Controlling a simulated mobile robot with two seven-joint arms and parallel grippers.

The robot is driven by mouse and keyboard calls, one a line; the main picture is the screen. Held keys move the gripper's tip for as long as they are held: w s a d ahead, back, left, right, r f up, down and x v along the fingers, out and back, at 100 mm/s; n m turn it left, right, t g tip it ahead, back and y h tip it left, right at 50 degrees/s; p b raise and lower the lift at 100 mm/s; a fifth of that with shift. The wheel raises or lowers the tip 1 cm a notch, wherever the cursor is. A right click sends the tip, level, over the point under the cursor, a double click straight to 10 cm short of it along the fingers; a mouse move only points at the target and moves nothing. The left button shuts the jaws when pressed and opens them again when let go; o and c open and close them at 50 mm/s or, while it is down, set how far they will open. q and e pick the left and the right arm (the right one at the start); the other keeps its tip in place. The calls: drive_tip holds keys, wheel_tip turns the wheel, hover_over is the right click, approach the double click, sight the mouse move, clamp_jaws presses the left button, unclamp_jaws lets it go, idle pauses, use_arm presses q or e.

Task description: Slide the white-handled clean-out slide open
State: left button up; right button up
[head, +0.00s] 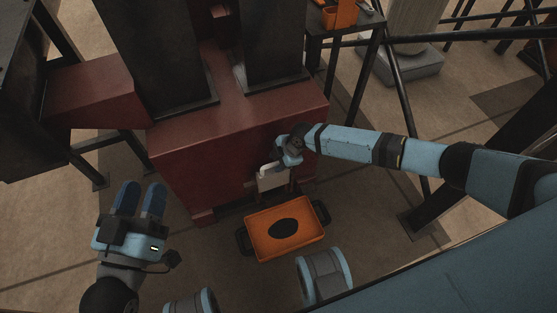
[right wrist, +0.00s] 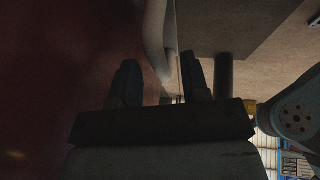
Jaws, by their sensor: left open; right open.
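The clean-out slide (head: 273,184) is a pale plate at the lower front of the dark red press base (head: 215,150). Its white handle (head: 264,171) is a bent bar on the plate's left side. My right gripper (head: 284,159) is at the slide, just above the handle; its fingers are hard to make out there. In the right wrist view, my right gripper (right wrist: 162,72) is open, with the white handle (right wrist: 156,40) reaching down between its fingers; contact cannot be told. My left gripper (head: 140,188) is open and empty at the lower left, away from the press.
An orange tray (head: 258,217) with dark side handles and a black oval patch inside stands on the floor just below the slide. Dark posts and frame legs (head: 400,110) stand at the right. Floor around my left gripper is clear.

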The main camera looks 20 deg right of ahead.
drive_tip(key=shift+d+r, duration=0.15)
drive_tip(key=shift+r, duration=0.3)
use_arm(q)
drive_tip(key=s+a+f+g+y+p, duration=0.1)
drive_tip(key=a+f+g+y+p, duration=0.2)
drive_tip(key=f, duration=0.5)
drive_tip(key=shift+a+g+p, duration=0.15)
drive_tip(key=shift+g+p, duration=0.25)
drive_tip(key=shift+p, duration=0.3)
use_arm(e)
drive_tip(key=v, duration=1.3)
drive_tip(key=shift+s+f, duration=0.15)
